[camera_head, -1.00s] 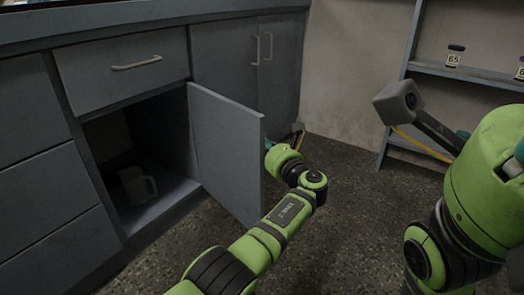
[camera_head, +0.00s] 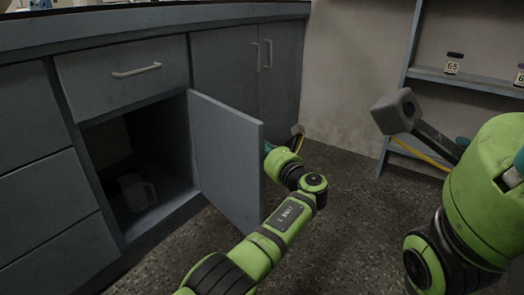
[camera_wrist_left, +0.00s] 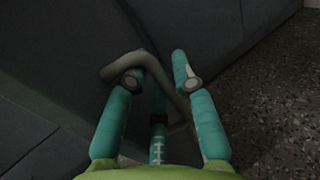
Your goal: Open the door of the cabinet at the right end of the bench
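The low grey cabinet's door (camera_head: 227,160) stands wide open, hinged on the right side of its opening. Its inner face is towards me, and its outer face is hidden in the head view. My left gripper is mostly hidden behind the door, with a bit of teal showing past its edge. In the left wrist view, the teal fingers of my left gripper (camera_wrist_left: 160,82) stand apart around a bent grey handle (camera_wrist_left: 110,70); whether they touch it I cannot tell. My right gripper (camera_head: 490,150) is partly hidden behind my green right arm, its fingers unclear.
A pale mug (camera_head: 135,192) stands inside the open compartment. A closed drawer (camera_head: 125,75) is above it. Tall closed double doors (camera_head: 225,65) with two upright handles are farther right. A shelf unit (camera_head: 465,82) with labelled jars stands at the right. Speckled floor lies open between.

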